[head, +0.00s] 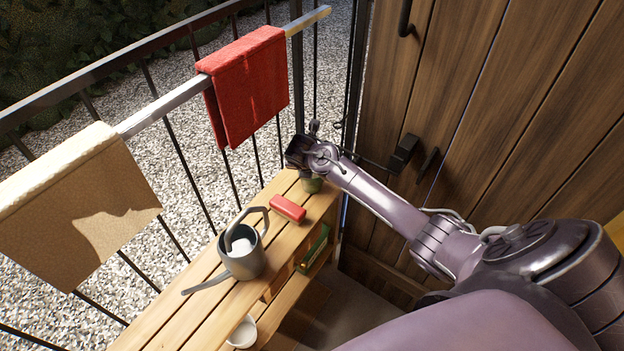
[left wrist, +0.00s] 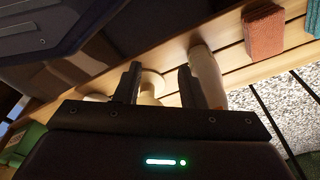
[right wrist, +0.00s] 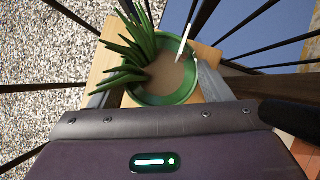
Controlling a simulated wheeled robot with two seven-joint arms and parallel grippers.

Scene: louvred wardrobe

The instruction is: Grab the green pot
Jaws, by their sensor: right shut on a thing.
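The green pot (right wrist: 185,92) holds a spiky green plant and brown soil with a white stick in it. In the right wrist view my right gripper (right wrist: 158,85) has its fingers on both sides of the pot's rim, shut on it. In the head view the pot (head: 312,185) is at the far right end of the wooden bench, partly hidden under my right gripper (head: 310,160). My left gripper (left wrist: 158,85) is open in the left wrist view, its fingers apart in front of pale round objects, and it is out of the head view.
On the bench (head: 185,312) are a red block (head: 288,208) and a grey watering can (head: 241,258). A green box (head: 314,248) and white bowl (head: 243,332) sit lower. A railing with red (head: 250,85) and beige (head: 75,205) towels runs behind; a wooden door (head: 480,120) stands right.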

